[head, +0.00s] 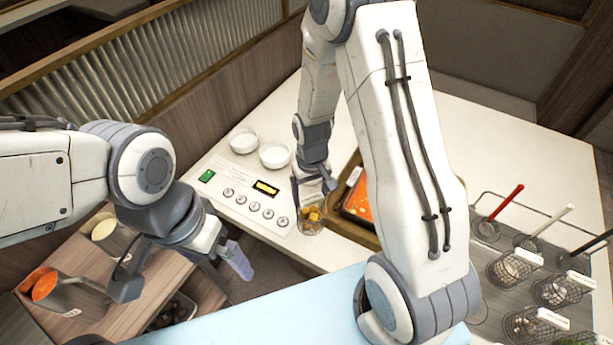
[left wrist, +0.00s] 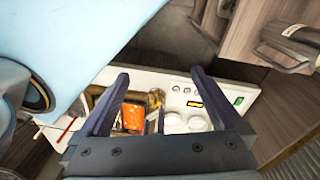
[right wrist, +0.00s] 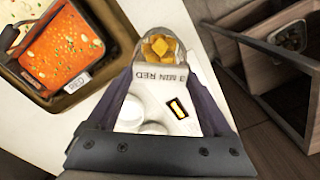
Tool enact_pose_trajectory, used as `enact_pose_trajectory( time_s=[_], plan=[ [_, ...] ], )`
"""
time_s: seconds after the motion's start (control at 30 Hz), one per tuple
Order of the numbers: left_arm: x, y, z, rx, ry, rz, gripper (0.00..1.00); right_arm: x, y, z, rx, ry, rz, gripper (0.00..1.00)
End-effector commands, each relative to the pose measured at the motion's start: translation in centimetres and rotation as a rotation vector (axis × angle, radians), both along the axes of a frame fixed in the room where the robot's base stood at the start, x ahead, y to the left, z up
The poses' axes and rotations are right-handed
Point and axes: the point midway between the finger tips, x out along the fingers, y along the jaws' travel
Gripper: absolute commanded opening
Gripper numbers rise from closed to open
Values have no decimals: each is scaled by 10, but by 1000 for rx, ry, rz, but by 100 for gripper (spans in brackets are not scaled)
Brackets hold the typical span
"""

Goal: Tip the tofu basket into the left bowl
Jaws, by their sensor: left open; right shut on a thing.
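My right gripper (head: 314,184) is shut on the tofu basket (head: 311,222), a small see-through basket with orange-yellow tofu cubes inside. The cubes also show in the right wrist view (right wrist: 160,46), beyond a tag reading "3 MIN RED". The basket looks roughly upright by the counter's front edge, between the control panel and the red pan. The left bowl (head: 243,139) and a second white bowl (head: 275,154) stand farther back, apart from the basket; their contents are unclear. My left gripper (head: 182,272) is open and empty, low at the left.
The control panel (head: 240,195) lies in front of the bowls. A pan of red soup (head: 358,205) sits right of the basket, partly behind my right arm. Labelled wire baskets (head: 515,268) stand at the right. Containers fill a wooden shelf (head: 110,262) below left.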

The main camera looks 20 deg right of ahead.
Motion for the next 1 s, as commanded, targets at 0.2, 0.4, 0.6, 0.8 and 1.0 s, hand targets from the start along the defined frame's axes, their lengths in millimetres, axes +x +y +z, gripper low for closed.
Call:
enact_pose_trajectory(
  time_s=[0.2,0.4,0.6,0.8,1.0],
  plan=[
    [0,0,0,0,0,0,100,11,36,26,0,-7,167,18],
    [0,0,0,0,0,0,100,23,79,56,0,-7,375,18],
    [0,0,0,0,0,0,100,32,111,79,0,-5,533,18],
    [4,0,-2,2,-8,-1,65,35,123,88,0,0,597,18],
    [51,3,-25,22,-115,-39,65,35,124,89,0,-1,601,18]
  ],
)
